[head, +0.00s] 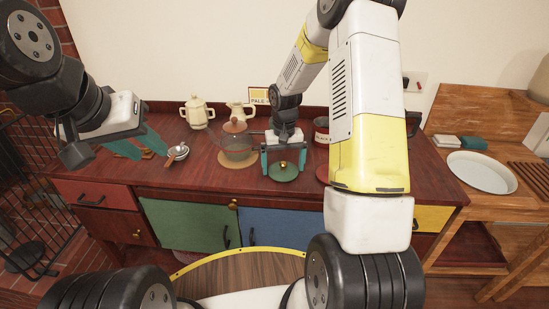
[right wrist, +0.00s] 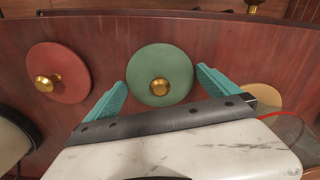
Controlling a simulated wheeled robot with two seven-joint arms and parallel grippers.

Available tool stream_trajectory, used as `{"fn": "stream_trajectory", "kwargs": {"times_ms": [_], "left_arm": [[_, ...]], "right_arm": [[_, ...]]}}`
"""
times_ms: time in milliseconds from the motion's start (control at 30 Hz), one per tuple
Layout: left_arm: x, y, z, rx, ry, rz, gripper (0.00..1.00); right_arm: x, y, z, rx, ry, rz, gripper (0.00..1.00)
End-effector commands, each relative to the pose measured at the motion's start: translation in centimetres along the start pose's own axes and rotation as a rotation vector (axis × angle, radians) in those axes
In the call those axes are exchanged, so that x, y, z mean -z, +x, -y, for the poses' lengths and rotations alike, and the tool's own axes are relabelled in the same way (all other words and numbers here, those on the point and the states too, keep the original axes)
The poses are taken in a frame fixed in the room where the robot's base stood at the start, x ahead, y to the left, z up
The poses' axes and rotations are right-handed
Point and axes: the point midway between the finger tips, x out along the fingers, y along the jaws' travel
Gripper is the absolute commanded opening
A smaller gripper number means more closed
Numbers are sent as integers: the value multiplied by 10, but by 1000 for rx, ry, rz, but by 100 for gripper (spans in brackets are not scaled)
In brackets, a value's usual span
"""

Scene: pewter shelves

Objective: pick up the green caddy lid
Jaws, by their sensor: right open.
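The green caddy lid (head: 284,175) is a flat round disc with a brass knob, lying on the dark red wooden counter. It also shows in the right wrist view (right wrist: 160,66), near the centre. My right gripper (head: 284,165) is open above the lid, its teal fingers on either side of the knob. In the right wrist view the fingertips (right wrist: 160,85) stand apart to the left and right of the lid, with nothing between them held. My left gripper (head: 140,148) is at the upper left over the counter, its teal fingers apart and apparently empty.
A red lid (right wrist: 60,74) with a brass knob lies beside the green one. A glass pot (head: 238,147) stands on a round mat, with a cream teapot (head: 197,112) and cream jug (head: 239,112) behind. A strainer (head: 177,152) lies left. A white basin (head: 481,172) sits right.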

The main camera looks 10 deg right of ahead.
Motion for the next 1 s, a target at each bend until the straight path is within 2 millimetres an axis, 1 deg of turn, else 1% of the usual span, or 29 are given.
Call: {"fn": "stream_trajectory", "kwargs": {"times_ms": [167, 200, 267, 300, 367, 400, 633, 767, 867, 1000], "left_arm": [[0, 0, 0, 0, 0, 0, 36], [0, 0, 0, 0, 0, 0, 36], [0, 0, 0, 0, 0, 0, 36], [0, 0, 0, 0, 0, 0, 36], [0, 0, 0, 0, 0, 0, 36], [0, 0, 0, 0, 0, 0, 36], [0, 0, 0, 0, 0, 0, 36], [0, 0, 0, 0, 0, 0, 36], [0, 0, 0, 0, 0, 0, 36], [0, 0, 0, 0, 0, 0, 36]], "right_arm": [[0, 0, 0, 0, 0, -1, 100], [0, 0, 0, 0, 0, -1, 92], [0, 0, 0, 0, 0, -1, 80], [0, 0, 0, 0, 0, -1, 72], [0, 0, 0, 0, 0, -1, 61], [0, 0, 0, 0, 0, -1, 53], [0, -1, 0, 0, 0, -1, 53], [0, -6, 0, 0, 0, -2, 53], [1, -14, 0, 0, 0, -4, 53], [2, -32, 0, 0, -1, -6, 53]]}}
